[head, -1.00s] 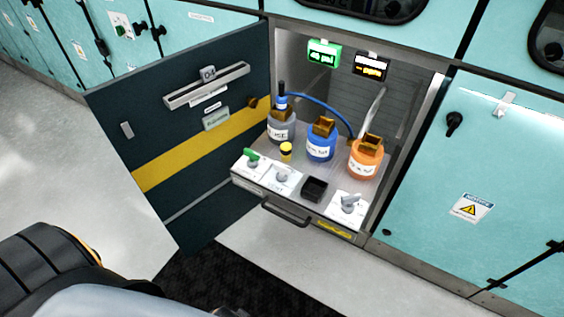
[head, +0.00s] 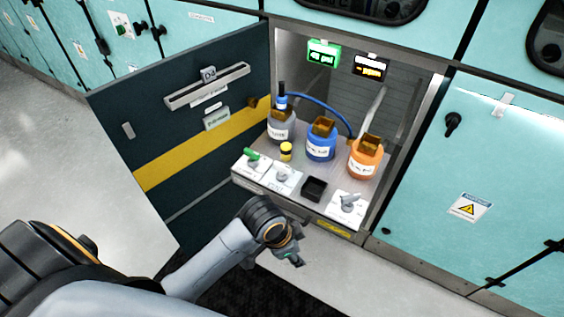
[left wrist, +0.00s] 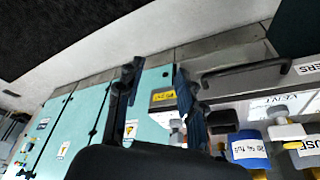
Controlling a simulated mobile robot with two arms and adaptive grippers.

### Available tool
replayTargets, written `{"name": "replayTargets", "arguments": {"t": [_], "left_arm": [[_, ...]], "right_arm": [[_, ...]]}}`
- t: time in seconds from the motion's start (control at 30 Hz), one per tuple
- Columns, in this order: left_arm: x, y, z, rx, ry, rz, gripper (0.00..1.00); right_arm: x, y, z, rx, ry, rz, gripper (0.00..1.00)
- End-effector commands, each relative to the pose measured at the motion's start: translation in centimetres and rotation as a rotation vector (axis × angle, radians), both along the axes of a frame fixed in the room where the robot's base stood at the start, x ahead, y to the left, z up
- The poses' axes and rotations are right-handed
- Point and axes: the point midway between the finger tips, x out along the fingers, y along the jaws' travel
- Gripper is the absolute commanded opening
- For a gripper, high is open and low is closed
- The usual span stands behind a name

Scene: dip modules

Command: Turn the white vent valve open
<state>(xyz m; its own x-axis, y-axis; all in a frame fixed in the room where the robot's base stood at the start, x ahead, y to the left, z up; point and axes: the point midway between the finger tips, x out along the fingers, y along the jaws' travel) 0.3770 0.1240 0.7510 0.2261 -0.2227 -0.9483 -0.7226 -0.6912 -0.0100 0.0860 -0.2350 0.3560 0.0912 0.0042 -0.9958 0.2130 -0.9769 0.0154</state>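The white vent valve (head: 282,175) is a pale handle on a white panel, second from the left along the front of the pulled-out drawer (head: 320,222). In the left wrist view the panel lettered VENT (left wrist: 284,103) shows at the right, partly hidden. My left gripper (head: 296,261) is in front of and below the drawer, apart from the valve. In the left wrist view its two fingers (left wrist: 155,72) are spread with nothing between them. My right gripper is not in view.
A green-handled valve (head: 251,158) sits left of the vent valve, another pale valve (head: 348,203) to the right. A black tray (head: 314,189), a yellow-capped vial (head: 286,151) and grey, blue (head: 321,147) and orange (head: 365,162) bottles stand close by. The dark door (head: 190,125) is open at left.

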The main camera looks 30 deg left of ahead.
Motion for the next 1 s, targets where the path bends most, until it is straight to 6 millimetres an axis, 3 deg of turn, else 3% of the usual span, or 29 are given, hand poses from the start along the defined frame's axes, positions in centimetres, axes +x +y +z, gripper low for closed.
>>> {"name": "replayTargets", "arguments": {"t": [0.17,0.33,0.47,0.7,0.83,1.0], "left_arm": [[4.6,-0.7,1.3,0.065,-0.007,-0.278,0.38],[9.4,0.7,2.8,0.151,0.017,-0.517,0.38],[13.3,3.4,4.8,0.218,0.049,-0.65,0.38],[19.6,10.0,11.0,0.298,0.104,-0.79,0.38],[21.4,12.7,14.0,0.309,0.117,-0.817,0.38],[22.3,14.3,15.7,0.309,0.124,-0.832,0.38]], "right_arm": [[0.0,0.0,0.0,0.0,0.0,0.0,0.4],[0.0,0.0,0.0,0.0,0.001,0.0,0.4],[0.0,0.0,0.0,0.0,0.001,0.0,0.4],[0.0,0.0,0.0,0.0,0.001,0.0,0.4],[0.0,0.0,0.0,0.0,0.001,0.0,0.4],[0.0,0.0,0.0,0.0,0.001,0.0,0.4]]}}
